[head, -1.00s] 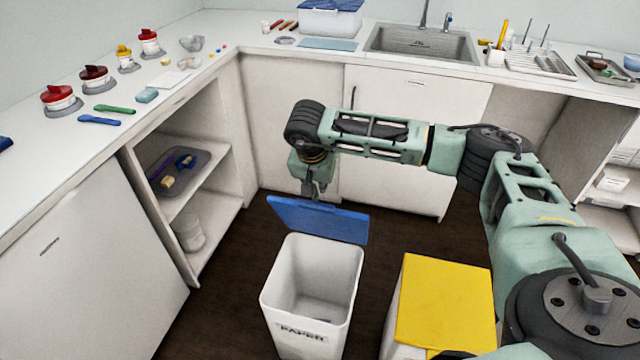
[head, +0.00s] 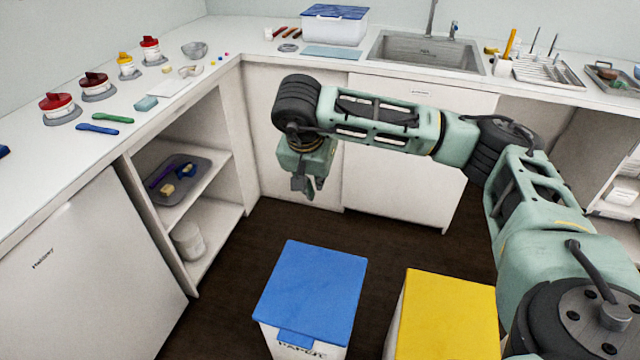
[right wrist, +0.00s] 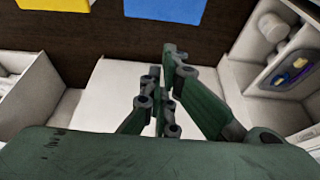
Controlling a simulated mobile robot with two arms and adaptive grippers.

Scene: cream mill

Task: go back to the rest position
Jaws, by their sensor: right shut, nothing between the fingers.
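My right gripper (head: 308,188) hangs in front of the white cabinet doors, above the floor and beyond the bins, touching nothing. It is shut and empty. In the right wrist view its fingers (right wrist: 172,95) show close together. My right arm reaches in from the right, bent at the elbow. My left gripper is not in view.
A paper bin with its blue lid (head: 312,290) down stands below, beside a bin with a yellow lid (head: 447,315). An open shelf holds a grey tray (head: 203,163). The counter with a sink (head: 420,50) runs behind my arm. Dark floor (head: 240,262) is free around the bins.

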